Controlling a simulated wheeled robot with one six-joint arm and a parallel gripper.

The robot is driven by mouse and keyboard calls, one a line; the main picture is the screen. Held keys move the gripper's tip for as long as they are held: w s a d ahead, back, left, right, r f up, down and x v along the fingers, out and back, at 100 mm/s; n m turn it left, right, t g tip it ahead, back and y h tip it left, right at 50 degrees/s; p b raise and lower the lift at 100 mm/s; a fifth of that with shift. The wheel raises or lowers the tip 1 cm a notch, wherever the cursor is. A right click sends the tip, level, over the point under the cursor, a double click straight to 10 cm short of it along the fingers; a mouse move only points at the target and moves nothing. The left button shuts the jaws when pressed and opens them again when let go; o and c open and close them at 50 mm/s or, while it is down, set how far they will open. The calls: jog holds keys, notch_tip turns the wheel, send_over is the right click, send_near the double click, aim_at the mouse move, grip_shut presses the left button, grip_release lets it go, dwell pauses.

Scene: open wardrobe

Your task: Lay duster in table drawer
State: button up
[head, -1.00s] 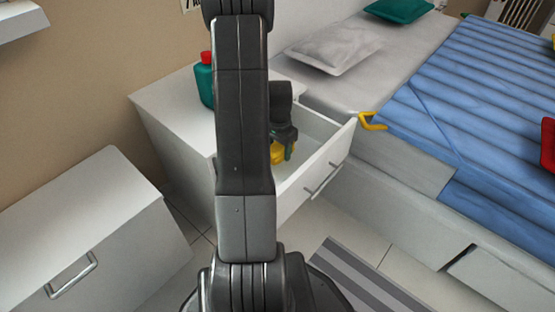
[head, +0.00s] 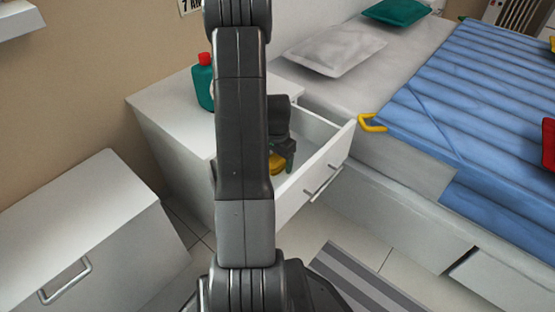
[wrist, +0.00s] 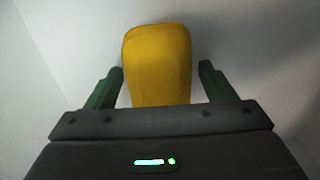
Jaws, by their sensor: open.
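The table drawer (head: 318,172) is pulled open from the white bedside table. My gripper (head: 280,160) reaches down inside it, partly hidden by my arm in the head view. A yellow thing, likely the duster (head: 276,164), shows beside the fingers. In the wrist view the yellow duster (wrist: 158,62) lies on the white drawer floor between the two green fingers of my gripper (wrist: 160,88). The fingers are open, with a gap on each side of the duster. Its near end is hidden behind the gripper body.
A teal bottle with a red cap (head: 204,82) stands on the table top (head: 165,98). The bed (head: 450,95) is at the right, with a yellow hook-shaped thing (head: 372,123) on its edge. A white cabinet (head: 90,230) stands at lower left.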

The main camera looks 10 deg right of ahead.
aim_at(277, 157)
notch_tip(277, 157, up, 12)
jog(key=p, duration=0.4)
jog(key=shift+r, duration=0.15)
dwell(1.1)
